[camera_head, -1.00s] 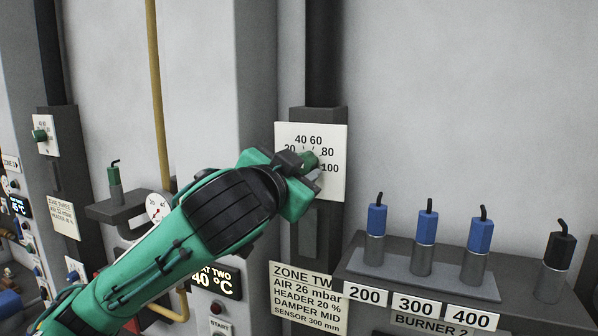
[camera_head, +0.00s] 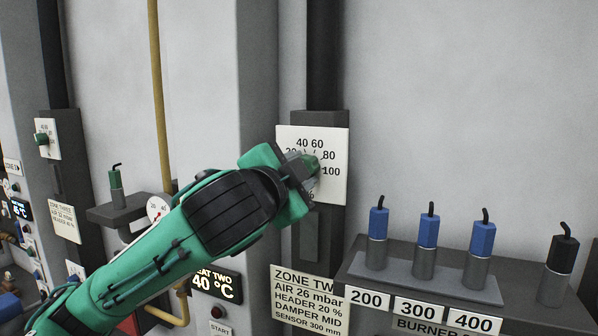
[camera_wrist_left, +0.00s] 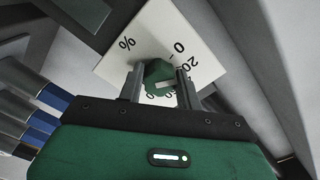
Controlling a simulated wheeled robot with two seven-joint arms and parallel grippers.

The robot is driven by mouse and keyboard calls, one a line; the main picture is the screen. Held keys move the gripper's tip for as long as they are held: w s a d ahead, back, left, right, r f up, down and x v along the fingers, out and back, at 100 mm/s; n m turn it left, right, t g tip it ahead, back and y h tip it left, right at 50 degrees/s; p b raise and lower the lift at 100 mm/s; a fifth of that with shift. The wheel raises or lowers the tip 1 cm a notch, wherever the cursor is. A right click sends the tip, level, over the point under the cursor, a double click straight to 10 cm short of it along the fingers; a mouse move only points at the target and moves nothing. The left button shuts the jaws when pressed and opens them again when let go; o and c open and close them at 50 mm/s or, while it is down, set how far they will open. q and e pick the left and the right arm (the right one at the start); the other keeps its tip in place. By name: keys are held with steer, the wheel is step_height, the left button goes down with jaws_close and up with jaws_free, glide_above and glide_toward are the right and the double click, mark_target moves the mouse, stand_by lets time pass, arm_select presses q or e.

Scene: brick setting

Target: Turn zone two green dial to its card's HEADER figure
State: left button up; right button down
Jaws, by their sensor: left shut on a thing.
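The zone two green dial (camera_head: 312,163) sits on a white scale plate (camera_head: 338,186) on a dark post. My left gripper (camera_head: 304,166) is at the dial and partly covers the plate's left side. In the left wrist view, its two fingers (camera_wrist_left: 160,84) are shut on the dial (camera_wrist_left: 158,72), one on each side. A pale mark shows on the dial; which figure it points at is hard to tell. Scale figures 40, 60, 80 and 100 read in the head view; 20 is partly covered. The zone two card (camera_head: 308,300) below reads HEADER 20 %. My right gripper is out of view.
A shelf (camera_head: 520,290) at right holds several blue-topped sensors (camera_head: 427,230) and a black-topped one (camera_head: 560,250). A pipe gauge (camera_head: 158,208) and a yellow pipe (camera_head: 160,90) are at left. Zone three's dial (camera_head: 41,139) is farther left.

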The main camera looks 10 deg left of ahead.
arm_select(q)
steer(key=o, duration=1)
steer(key=shift+s, duration=0.15)
steer(key=s+a+b, duration=0.2)
steer(key=s+b, duration=0.4)
steer(key=s, duration=0.7)
steer(key=shift+s+a, duration=0.2)
steer(key=shift+a, duration=0.1)
